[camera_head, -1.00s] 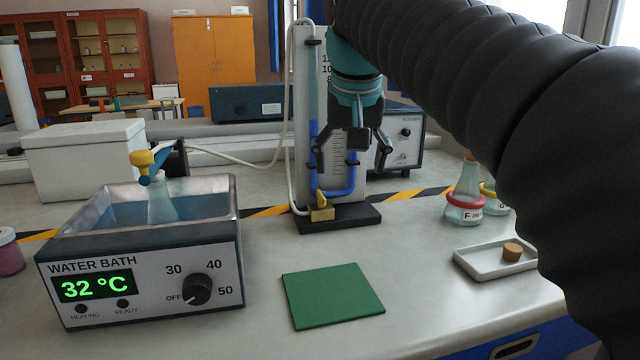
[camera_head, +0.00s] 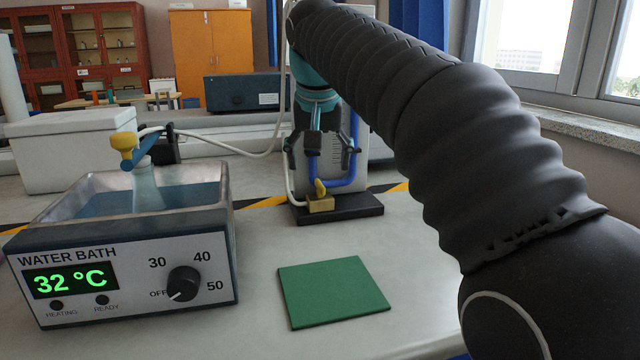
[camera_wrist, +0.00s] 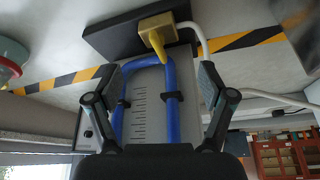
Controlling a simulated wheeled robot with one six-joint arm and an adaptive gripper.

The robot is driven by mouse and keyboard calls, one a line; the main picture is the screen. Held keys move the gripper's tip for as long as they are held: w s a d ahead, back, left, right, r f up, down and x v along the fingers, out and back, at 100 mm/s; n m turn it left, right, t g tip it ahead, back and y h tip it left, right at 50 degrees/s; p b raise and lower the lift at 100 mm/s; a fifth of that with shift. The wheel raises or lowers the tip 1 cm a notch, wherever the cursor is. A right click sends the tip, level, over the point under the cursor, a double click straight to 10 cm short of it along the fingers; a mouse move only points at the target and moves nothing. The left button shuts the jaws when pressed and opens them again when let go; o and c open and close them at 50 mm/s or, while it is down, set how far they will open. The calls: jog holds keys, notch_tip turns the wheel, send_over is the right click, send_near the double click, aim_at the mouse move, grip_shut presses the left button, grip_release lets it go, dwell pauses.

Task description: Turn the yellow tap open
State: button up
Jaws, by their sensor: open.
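The yellow tap lever (camera_head: 320,187) stands on a small brass-coloured block (camera_head: 321,204) at the foot of the U-tube board. In the wrist view the lever (camera_wrist: 157,44) sticks out from its block (camera_wrist: 157,26), roughly centred between my fingers and beyond their tips. My gripper (camera_head: 318,166) is open and empty, pointing down in front of the board, above the tap and apart from it. In the wrist view its fingers (camera_wrist: 158,80) spread on both sides of the blue tube (camera_wrist: 172,105). My gripper hides part of the tube in the head view.
A green mat (camera_head: 333,291) lies in front of the tap. The board's dark base (camera_head: 355,207) sits near a striped line. A pale hose (camera_head: 240,153) runs behind. The bench between is clear.

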aim_at(320, 183)
jog(key=shift+b+x, duration=0.35)
jog(key=shift+x, duration=2.05)
jog(key=shift+d, duration=0.1)
jog(key=shift+r, duration=0.1)
